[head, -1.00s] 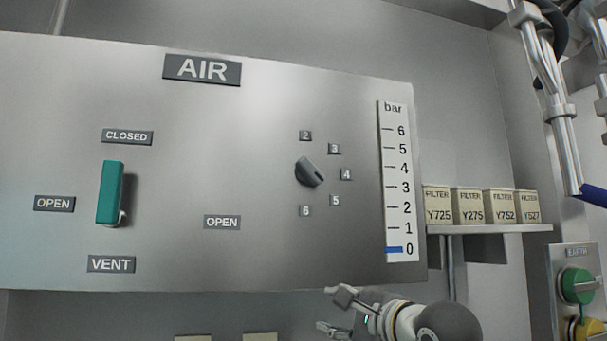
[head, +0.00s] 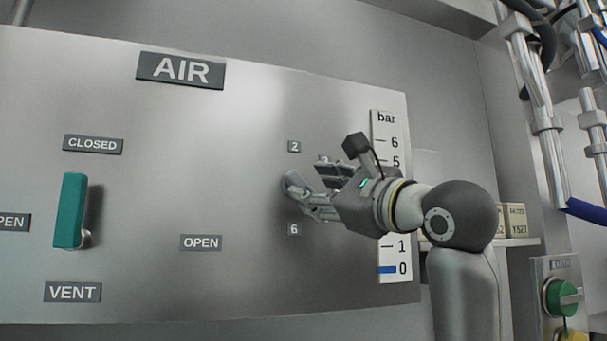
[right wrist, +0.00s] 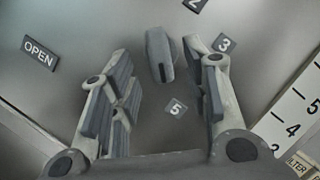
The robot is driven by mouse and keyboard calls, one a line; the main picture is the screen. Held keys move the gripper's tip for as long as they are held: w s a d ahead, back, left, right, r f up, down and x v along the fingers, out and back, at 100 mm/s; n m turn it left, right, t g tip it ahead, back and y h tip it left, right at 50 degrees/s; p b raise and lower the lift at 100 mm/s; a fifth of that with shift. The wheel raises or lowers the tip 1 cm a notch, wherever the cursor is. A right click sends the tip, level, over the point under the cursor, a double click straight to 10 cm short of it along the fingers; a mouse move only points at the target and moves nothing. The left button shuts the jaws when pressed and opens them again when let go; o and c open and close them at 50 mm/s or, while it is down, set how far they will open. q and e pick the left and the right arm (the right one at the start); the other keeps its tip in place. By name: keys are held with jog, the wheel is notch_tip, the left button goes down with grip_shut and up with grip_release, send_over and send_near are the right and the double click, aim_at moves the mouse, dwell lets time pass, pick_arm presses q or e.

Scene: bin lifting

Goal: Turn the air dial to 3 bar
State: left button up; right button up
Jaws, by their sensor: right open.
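The air dial (head: 291,183) is a small grey knob on the metal panel, partly covered by my right gripper in the head view. My right gripper (head: 307,180) is open, its fingers extended toward the panel at the dial. In the right wrist view the dial (right wrist: 161,55) shows between the two spread fingertips, with a gap on each side. The 2 (right wrist: 195,4), 3 (right wrist: 224,43) and 5 (right wrist: 176,107) labels show around it; the 4 is hidden. The bar gauge (head: 392,270) has its blue marker at 0. My left gripper is out of view.
A teal vent handle (head: 70,211) stands on the panel at the left. Filter boxes (head: 515,219) sit on a shelf at the right, partly behind my arm. A green knob (head: 561,297) and pipes (head: 545,150) are further right. The panel's middle is clear.

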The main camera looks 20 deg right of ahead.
aim_at(303, 183)
jog(key=shift+p+x, duration=0.7)
jog(key=shift+x, duration=1.5)
jog(key=shift+c, duration=0.3)
jog(key=c, duration=0.5)
jog(key=shift+s+r, duration=0.1)
jog(key=shift+s, duration=0.1)
grip_shut()
